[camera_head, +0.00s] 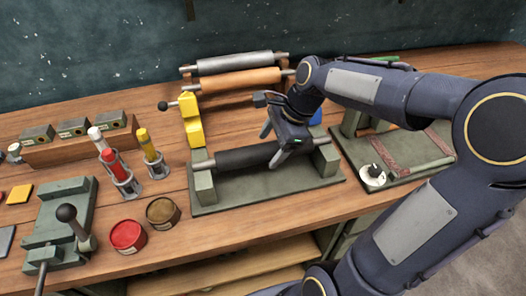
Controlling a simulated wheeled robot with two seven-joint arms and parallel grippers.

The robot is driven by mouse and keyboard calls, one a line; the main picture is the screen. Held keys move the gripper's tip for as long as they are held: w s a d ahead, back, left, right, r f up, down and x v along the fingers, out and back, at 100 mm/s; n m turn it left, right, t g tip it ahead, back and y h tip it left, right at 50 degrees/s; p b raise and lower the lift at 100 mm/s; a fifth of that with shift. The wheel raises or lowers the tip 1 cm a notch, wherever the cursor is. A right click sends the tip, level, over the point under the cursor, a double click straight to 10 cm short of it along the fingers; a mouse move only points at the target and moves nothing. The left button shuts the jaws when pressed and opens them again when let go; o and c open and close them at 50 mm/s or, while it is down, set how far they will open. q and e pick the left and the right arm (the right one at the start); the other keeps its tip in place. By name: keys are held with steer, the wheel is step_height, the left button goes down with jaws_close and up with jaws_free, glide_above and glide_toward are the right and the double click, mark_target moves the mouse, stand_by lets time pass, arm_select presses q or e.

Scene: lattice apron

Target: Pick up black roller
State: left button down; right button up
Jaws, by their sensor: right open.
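The black roller (238,158) lies across a grey-green stand (218,203) on the workbench, its metal shaft ends resting on the stand's two end blocks. My right gripper (269,151) is at the right part of the roller. Its fingers are open, one on the far side and one on the near side of the roller. I cannot tell whether they touch it. The gripper hides a part of the roller's right half. My left gripper is not in view.
Red and brown tins (128,236) and upright tubes (115,165) stand to the left. A framed stand with a white knob (373,175) is at right.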

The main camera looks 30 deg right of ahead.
steer(key=shift+x, duration=1)
steer(key=shift+r, duration=0.1)
jaws_close()
